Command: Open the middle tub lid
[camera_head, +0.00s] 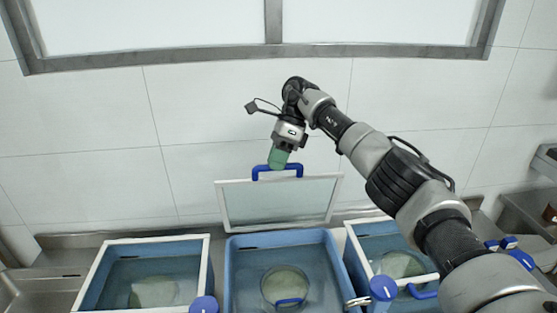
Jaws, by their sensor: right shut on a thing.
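The middle tub (233,270) is blue and stands in the lower centre. Its lid (275,203), a clear panel with a pale frame, is raised and tilted up steeply at the tub's back edge. A blue handle (258,171) is on the lid's upper edge. My right gripper (279,161) is shut on this handle, and its greenish fingers cover part of it. Inside the open tub is a round pale thing (283,280) with a blue handle. My left gripper does not show.
A left tub (90,291) and a right tub (360,262), both blue with pale rims, flank the middle one. Blue round knobs (204,304) (383,288) stand near the front. A tiled wall (110,140) is close behind. My right arm crosses above the right tub.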

